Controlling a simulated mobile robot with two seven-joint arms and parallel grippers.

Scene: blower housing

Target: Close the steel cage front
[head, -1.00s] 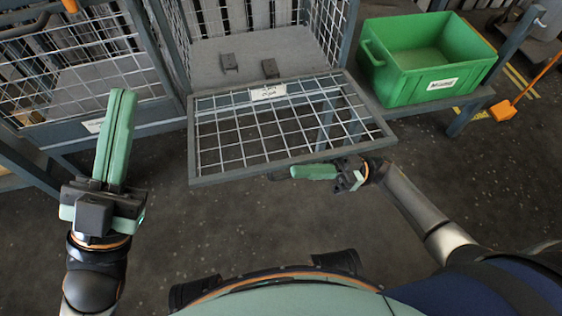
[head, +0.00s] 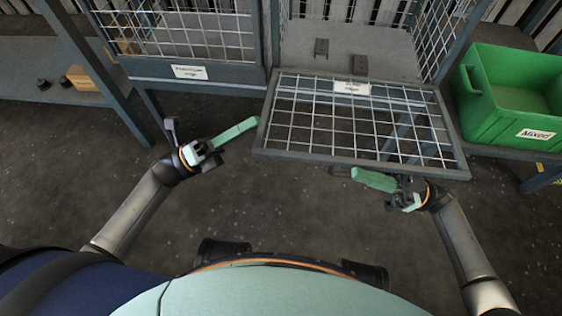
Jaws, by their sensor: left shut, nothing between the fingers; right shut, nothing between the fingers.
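The steel cage front (head: 352,138), a framed wire mesh panel, hangs folded down and out from the steel cage (head: 352,60), whose front side stands open. My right gripper (head: 362,178) is shut and empty, under the panel's near edge toward its right half; part of its far end is hidden by the panel edge or in shadow. I cannot tell whether it touches the panel. My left gripper (head: 245,127) is shut and empty, with its green fingers pointing up and right, their tips close to the panel's left near corner.
Inside the cage lie two small dark parts (head: 321,47) on the grey floor. A second mesh cage (head: 185,40) stands to the left with its front upright. A green crate (head: 510,100) labelled "Mixed" stands on a bench at the right. The floor below is clear.

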